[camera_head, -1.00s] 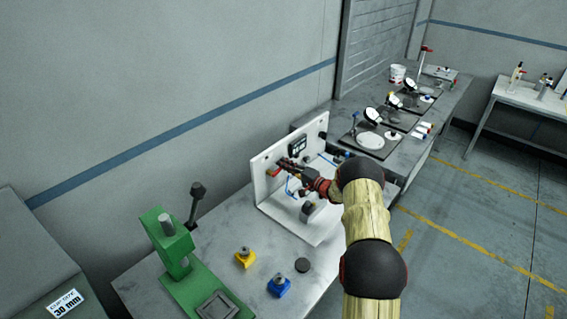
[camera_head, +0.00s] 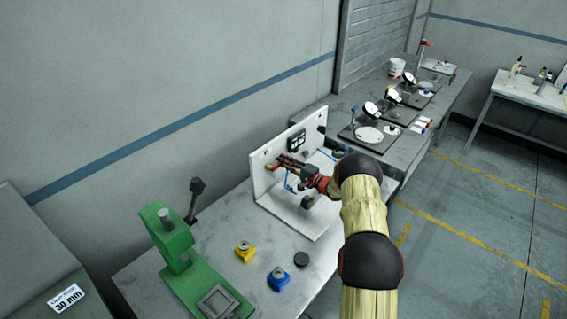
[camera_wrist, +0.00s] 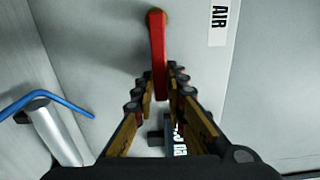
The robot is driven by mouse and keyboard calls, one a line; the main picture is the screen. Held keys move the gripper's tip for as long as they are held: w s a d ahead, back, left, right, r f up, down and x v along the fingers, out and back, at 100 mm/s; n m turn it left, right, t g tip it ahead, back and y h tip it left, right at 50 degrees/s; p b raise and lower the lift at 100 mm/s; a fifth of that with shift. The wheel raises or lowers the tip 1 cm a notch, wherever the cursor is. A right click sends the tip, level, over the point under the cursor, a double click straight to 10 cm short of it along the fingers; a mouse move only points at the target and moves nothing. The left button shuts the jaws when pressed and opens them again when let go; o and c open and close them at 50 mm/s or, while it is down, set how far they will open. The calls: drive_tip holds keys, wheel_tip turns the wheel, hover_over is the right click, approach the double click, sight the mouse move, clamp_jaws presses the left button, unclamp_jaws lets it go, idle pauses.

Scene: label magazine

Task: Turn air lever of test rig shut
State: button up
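The test rig (camera_head: 264,181) is a white L-shaped panel and base on the grey bench. Its red air lever (camera_wrist: 157,45) shows in the wrist view below a brass-coloured pivot, beside an "AIR" label (camera_wrist: 219,18). The lever points straight down the picture, its lower end between my fingertips. My gripper (camera_wrist: 162,80) is open, with one finger on each side of the lever; narrow gaps seem to remain, and contact cannot be told. In the head view my gripper (camera_head: 291,164) is at the panel's left part and partly covers the lever.
A blue tube (camera_wrist: 50,97) and a grey cylinder (camera_wrist: 52,132) are left of my fingers.

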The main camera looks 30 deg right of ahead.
drive_tip(key=o, duration=0.4)
drive_tip(key=v, duration=1.2)
drive_tip(key=shift+w, duration=0.1)
